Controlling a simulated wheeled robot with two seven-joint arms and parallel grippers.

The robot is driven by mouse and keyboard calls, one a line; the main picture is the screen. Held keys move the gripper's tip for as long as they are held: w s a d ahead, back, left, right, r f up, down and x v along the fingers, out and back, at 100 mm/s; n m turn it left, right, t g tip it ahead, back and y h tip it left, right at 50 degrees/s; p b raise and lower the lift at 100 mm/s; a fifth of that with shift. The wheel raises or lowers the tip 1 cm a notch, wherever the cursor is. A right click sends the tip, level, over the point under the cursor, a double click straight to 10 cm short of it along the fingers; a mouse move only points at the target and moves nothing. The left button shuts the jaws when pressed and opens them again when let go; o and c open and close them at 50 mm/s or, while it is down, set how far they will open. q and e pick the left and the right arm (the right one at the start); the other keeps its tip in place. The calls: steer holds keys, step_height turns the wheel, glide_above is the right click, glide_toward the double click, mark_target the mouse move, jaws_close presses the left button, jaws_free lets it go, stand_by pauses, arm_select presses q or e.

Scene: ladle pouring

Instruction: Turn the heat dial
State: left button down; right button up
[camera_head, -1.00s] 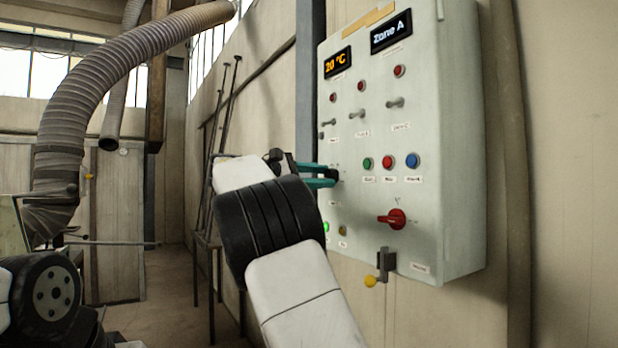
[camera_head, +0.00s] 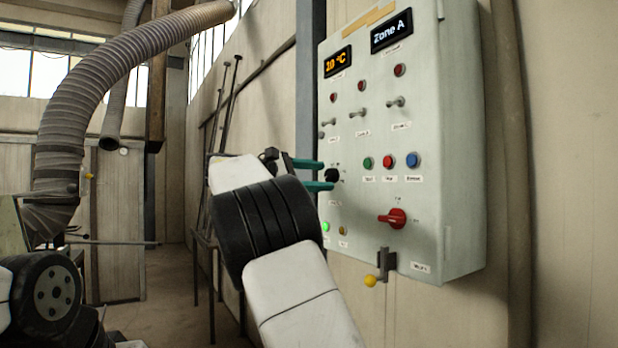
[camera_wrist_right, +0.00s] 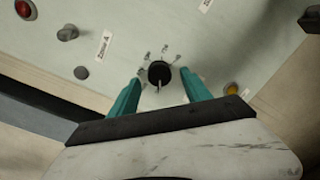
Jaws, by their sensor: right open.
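The heat dial is a small black round knob (camera_head: 332,176) low on the left side of the pale control box. In the right wrist view the dial (camera_wrist_right: 159,73) has a pale pointer and small marks around its upper side. My right gripper (camera_head: 327,177) is open, with its teal fingers one above the other at the dial in the head view. In the right wrist view the fingertips stand on either side of the dial with gaps between. An orange temperature display (camera_head: 338,62) sits at the box's upper left; its first digit is hard to read. My left gripper is not in view.
The control box (camera_head: 455,150) also carries a Zone A display (camera_head: 391,31), several toggle switches, green, red and blue buttons, a red rotary switch (camera_head: 393,219) and a yellow-knobbed lever (camera_head: 371,280). Metal rods and a stand are behind my right arm.

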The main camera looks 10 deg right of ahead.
steer(key=v, duration=0.7)
steer(key=shift+w, duration=0.1)
